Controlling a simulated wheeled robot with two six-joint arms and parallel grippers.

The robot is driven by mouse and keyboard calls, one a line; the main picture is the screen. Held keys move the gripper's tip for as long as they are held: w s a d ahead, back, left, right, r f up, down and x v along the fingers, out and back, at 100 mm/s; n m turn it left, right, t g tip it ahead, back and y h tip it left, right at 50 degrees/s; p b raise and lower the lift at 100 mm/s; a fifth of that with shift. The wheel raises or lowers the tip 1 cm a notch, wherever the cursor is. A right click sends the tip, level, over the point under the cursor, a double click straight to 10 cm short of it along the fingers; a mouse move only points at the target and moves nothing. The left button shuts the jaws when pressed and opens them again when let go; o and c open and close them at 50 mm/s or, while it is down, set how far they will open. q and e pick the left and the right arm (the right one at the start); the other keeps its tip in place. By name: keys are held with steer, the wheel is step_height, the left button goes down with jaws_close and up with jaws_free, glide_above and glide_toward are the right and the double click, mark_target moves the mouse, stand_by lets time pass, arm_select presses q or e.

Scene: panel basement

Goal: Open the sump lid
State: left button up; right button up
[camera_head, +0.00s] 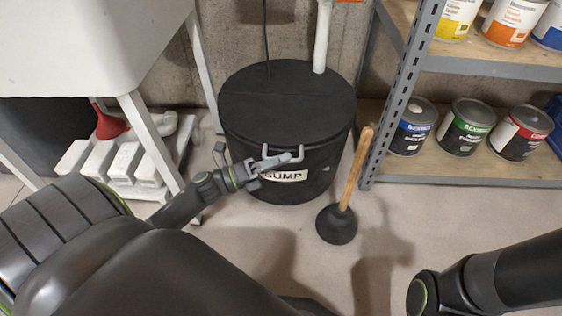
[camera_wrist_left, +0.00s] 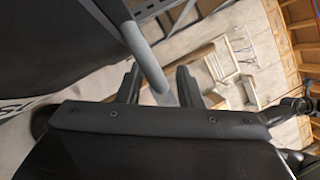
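The black round sump (camera_head: 322,182) stands against the wall with a white label (camera_head: 286,176) on its front. Its black lid (camera_head: 285,92) lies flat and closed on top. A grey bent handle (camera_head: 282,158) sticks out at the lid's front edge. My left gripper (camera_head: 258,166) is at the left part of this handle, in front of the label. In the left wrist view, a grey handle bar (camera_wrist_left: 143,50) runs between the two dark fingers, which stand apart with a gap showing. Only a part of my right arm shows at the lower right; its gripper is out of view.
A plunger (camera_head: 338,222) with a wooden stick stands on the floor just right of the sump. A metal shelf (camera_head: 470,166) with paint cans is at the right. A white sink (camera_head: 85,45) and white jugs (camera_head: 100,160) are at the left. A pipe (camera_head: 322,35) rises behind the lid.

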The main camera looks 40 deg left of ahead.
arm_select(q)
steer(key=shift+w+d+r, duration=0.1)
steer(key=shift+w+d, duration=0.05)
steer(key=shift+c, duration=0.2)
jaws_close()
steer(key=shift+r+p, duration=0.25)
steer(key=shift+p, duration=0.15)
